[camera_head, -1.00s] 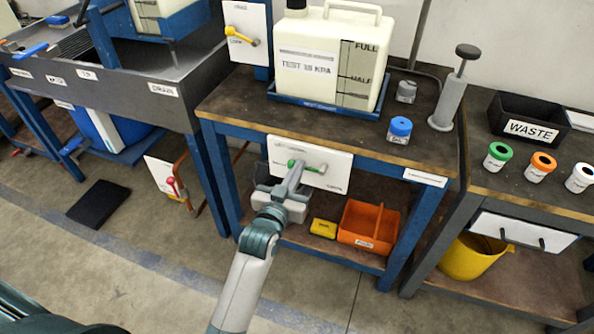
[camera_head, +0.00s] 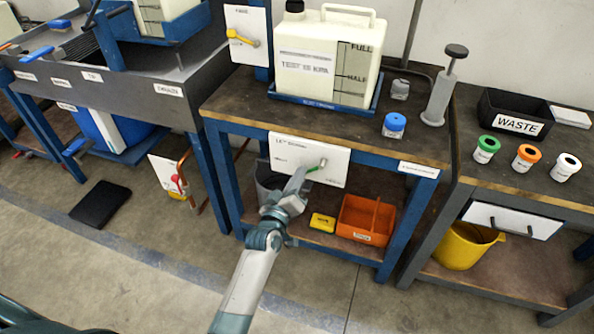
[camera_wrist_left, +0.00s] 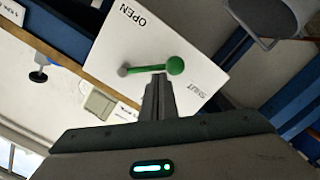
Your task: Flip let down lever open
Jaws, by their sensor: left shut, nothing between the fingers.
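The let down lever (camera_head: 315,168) is a green handle with a grey pivot, on a white panel (camera_head: 335,162) under the middle table's front edge. In the left wrist view the green lever (camera_wrist_left: 150,69) runs from the grey pivot to a green ball. The ball lies between the words OPEN and SHUT, closer to SHUT. My left gripper (camera_head: 300,178) is shut and empty. Its closed fingertips (camera_wrist_left: 158,80) are at the lever near the ball, on the SHUT side; I cannot tell whether they touch. They partly hide the lever in the head view. My right gripper is out of view.
A jug (camera_head: 328,55) stands in a blue tray above the panel. A blue-capped jar (camera_head: 394,125) and a hand pump (camera_head: 440,90) are beside it. Below are a yellow block (camera_head: 322,222) and an orange caddy (camera_head: 366,220). Blue table legs flank the panel.

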